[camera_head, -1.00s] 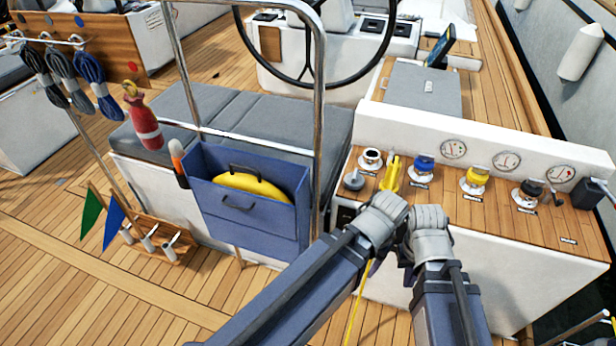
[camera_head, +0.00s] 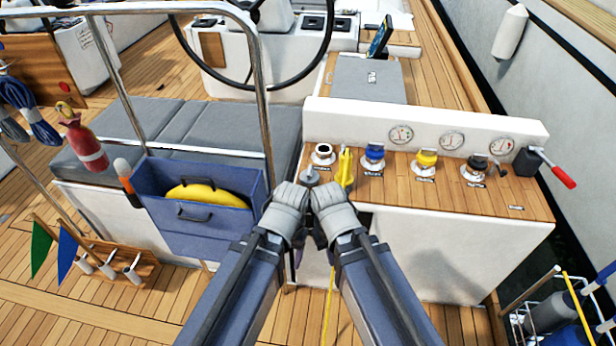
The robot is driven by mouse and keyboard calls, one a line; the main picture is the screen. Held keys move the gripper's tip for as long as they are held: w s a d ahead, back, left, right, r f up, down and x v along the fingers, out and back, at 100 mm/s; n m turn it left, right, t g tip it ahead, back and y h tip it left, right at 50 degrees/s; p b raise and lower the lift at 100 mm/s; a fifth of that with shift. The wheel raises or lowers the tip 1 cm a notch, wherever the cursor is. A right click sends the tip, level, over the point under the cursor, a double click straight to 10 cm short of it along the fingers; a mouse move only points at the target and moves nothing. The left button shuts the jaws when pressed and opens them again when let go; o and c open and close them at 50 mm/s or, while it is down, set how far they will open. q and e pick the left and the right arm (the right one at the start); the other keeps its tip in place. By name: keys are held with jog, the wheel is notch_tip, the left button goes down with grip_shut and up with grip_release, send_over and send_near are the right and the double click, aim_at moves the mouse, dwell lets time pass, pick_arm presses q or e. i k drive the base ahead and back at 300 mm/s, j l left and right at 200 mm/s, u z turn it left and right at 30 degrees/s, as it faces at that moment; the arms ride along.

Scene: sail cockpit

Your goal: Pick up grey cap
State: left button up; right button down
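The grey cap (camera_head: 309,176) is a small dark grey disc with a knob. It lies on the wooden top of the white console, just in front of an open filler ring (camera_head: 323,155) with a dark hole. My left gripper (camera_head: 300,234) and my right gripper (camera_head: 319,236) are close together, below and in front of the cap at the console's near edge. My wrists cover most of both grippers, so their fingers cannot be made out. The cap looks apart from them.
A yellow nozzle (camera_head: 345,167) stands right of the cap. Blue (camera_head: 374,154), yellow (camera_head: 426,159) and black (camera_head: 475,166) caps sit further right, before several gauges. A blue box (camera_head: 222,219) with a yellow item and a steel rail (camera_head: 266,120) stand left.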

aim_at(314, 179)
jog(key=i+l+u, duration=0.15)
jog(key=l, duration=0.15)
jog(key=i+l+u, duration=0.15)
jog(key=l, duration=0.2)
jog(key=i, duration=0.45)
